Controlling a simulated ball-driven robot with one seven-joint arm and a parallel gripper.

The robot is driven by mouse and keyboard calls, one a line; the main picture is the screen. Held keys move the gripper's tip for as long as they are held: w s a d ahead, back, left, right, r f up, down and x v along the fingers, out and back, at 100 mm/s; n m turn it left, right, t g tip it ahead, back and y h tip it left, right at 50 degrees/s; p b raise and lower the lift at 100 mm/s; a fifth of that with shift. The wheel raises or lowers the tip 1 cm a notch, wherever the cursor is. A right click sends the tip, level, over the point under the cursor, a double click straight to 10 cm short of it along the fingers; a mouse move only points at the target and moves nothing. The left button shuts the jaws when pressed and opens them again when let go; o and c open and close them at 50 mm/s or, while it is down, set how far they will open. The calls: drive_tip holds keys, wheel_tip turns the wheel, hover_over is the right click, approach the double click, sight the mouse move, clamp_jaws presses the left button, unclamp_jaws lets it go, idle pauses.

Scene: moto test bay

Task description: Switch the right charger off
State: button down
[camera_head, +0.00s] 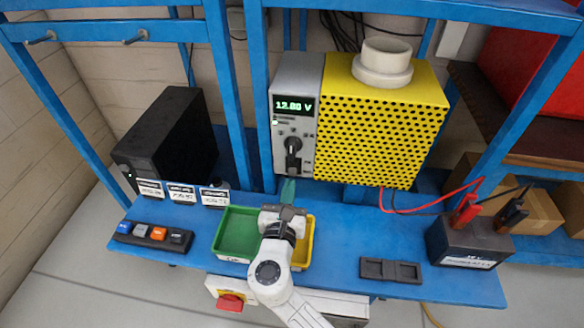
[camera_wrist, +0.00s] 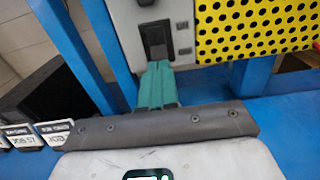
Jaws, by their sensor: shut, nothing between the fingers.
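A charger with a grey front panel (camera_head: 297,85) and a yellow perforated casing (camera_head: 385,120) stands at the back of the blue bench. Its display (camera_head: 294,105) reads about 12.80 V, and a small green light shows below it. A black knob (camera_head: 293,146) sits low on the panel; a black control (camera_wrist: 156,38) on that panel also shows in the wrist view. My gripper (camera_head: 288,190) is shut and empty, its teal fingertips (camera_wrist: 158,82) just below the black control. I cannot tell whether they touch the panel.
A black box (camera_head: 170,140) stands at the left behind small label cards (camera_head: 182,193). A green bin (camera_head: 238,232) and a partly hidden yellow bin (camera_head: 308,245) lie under my arm. A battery (camera_head: 468,248) with red and black clamps is at the right. A black tray (camera_head: 390,270) lies in front.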

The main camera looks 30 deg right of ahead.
drive_tip(key=shift+x, duration=1.05)
drive_tip(key=shift+w+d, duration=0.2)
drive_tip(key=shift+w, duration=0.1)
drive_tip(key=shift+d+r, duration=0.1)
drive_tip(key=shift+d, duration=0.05)
idle(0.3)
drive_tip(key=p, duration=0.3)
approach(293, 175)
drive_tip(key=shift+s+a, duration=0.25)
drive_tip(key=shift+a, duration=0.1)
idle(0.4)
idle(0.4)
